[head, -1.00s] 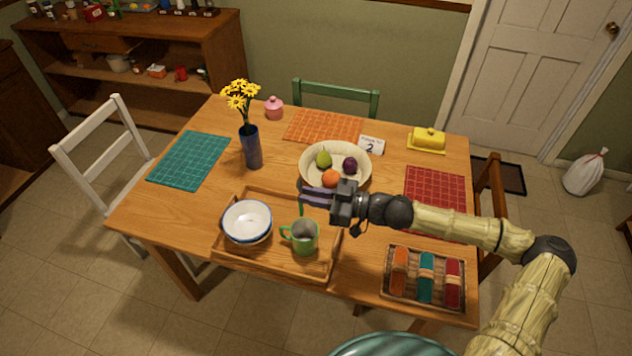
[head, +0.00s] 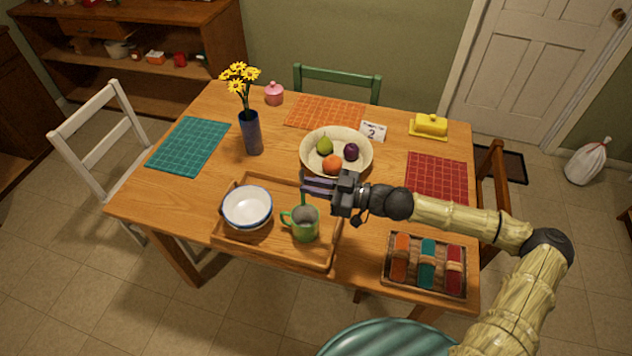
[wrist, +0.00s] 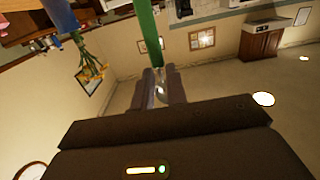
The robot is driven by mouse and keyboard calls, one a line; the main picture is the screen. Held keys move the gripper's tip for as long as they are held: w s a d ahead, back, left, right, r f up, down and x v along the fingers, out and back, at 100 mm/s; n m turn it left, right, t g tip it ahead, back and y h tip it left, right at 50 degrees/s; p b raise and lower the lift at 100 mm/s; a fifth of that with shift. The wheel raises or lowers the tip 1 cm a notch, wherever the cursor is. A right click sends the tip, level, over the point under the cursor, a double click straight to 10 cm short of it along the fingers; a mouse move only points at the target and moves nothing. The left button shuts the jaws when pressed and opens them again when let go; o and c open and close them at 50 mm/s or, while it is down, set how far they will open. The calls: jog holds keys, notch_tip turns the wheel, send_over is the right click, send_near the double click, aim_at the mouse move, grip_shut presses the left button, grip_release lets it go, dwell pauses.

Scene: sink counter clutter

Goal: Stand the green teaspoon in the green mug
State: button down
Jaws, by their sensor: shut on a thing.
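My gripper (head: 306,187) is shut on the green teaspoon and holds it above the tray. In the head view a thin strip of the green teaspoon (head: 302,199) hangs below the fingertips, just above the mug's far rim. In the wrist view its green handle (wrist: 146,35) runs to the top edge, and a silvery part lies between the fingers. The green mug (head: 306,224) stands upright on the wooden tray (head: 282,258), handle to the left. Whether the spoon's lower end is inside the rim I cannot tell.
A white bowl (head: 246,208) is on the tray left of the mug. A fruit bowl (head: 311,158) stands behind my gripper, and a blue vase (head: 252,136) with yellow flowers at back left. A box of coloured bundles (head: 390,278) lies at front right.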

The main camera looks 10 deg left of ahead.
jog(key=shift+d+f+b, duration=0.1)
jog(key=shift+f+b, duration=3.75)
jog(key=shift+f, duration=1.2)
jog(key=c, duration=1.3)
grip_release()
jog(key=d+b, duration=0.1)
jog(key=d, duration=1)
jog(key=s+d+b, duration=0.1)
jog(key=d, duration=0.5)
jog(key=shift+s+d+r+b, duration=0.1)
jog(key=shift+d+r+b, duration=0.1)
jog(key=shift+b, duration=0.15)
